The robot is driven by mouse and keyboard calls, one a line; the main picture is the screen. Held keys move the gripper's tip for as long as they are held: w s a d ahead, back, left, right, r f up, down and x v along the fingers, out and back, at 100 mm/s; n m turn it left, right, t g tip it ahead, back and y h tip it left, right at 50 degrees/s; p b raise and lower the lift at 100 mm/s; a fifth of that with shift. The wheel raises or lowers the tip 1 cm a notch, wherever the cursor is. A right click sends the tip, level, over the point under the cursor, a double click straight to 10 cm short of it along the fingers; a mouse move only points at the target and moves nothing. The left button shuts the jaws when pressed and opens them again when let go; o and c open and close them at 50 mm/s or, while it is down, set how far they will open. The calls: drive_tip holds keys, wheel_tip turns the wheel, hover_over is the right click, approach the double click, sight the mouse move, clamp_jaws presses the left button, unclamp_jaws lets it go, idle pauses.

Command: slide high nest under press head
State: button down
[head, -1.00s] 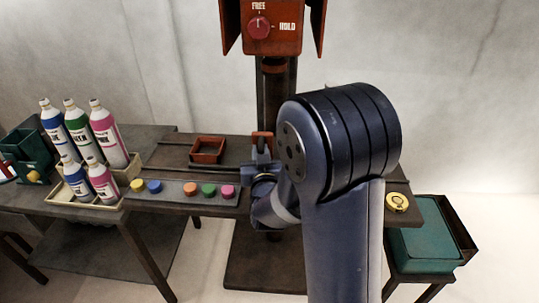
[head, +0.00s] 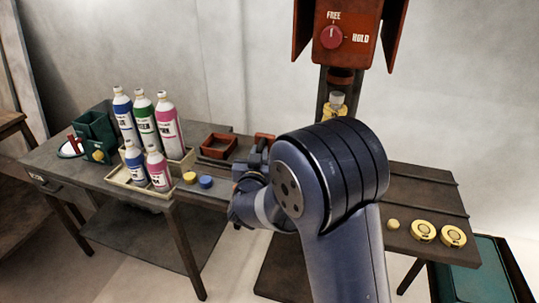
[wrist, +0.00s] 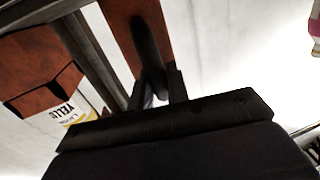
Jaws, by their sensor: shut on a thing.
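The press head (head: 340,40) is a red housing with a FREE/HOLD knob on a dark column. A bottle with a yellow label (head: 337,104) stands below it, its lower part hidden by my arm; its YELLO label shows in the wrist view (wrist: 70,110). My gripper (head: 256,160) is shut on a red-orange upright part (head: 264,138), apparently the handle of the high nest. In the wrist view that red-orange part (wrist: 122,22) shows beyond my fingers (wrist: 155,90). The nest's body is hidden behind my arm, so its seat under the head cannot be told.
A square red-brown tray (head: 218,145) sits left of my gripper. Several bottles stand in a cream crate (head: 128,179). Yellow (head: 190,177) and blue (head: 206,181) caps lie in front.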

drive_tip(key=shift+w+a+r, duration=0.1)
drive_tip(key=shift+a+r, duration=0.1)
drive_tip(key=shift+r, duration=0.15)
drive_tip(key=c, duration=1.4)
unclamp_jaws()
drive_tip(key=shift+a, duration=0.1)
drive_tip(key=shift+c, duration=0.2)
drive_tip(key=shift+f, duration=0.15)
drive_tip(key=shift+s, duration=0.35)
drive_tip(key=s+a, duration=0.1)
drive_tip(key=s, duration=0.9)
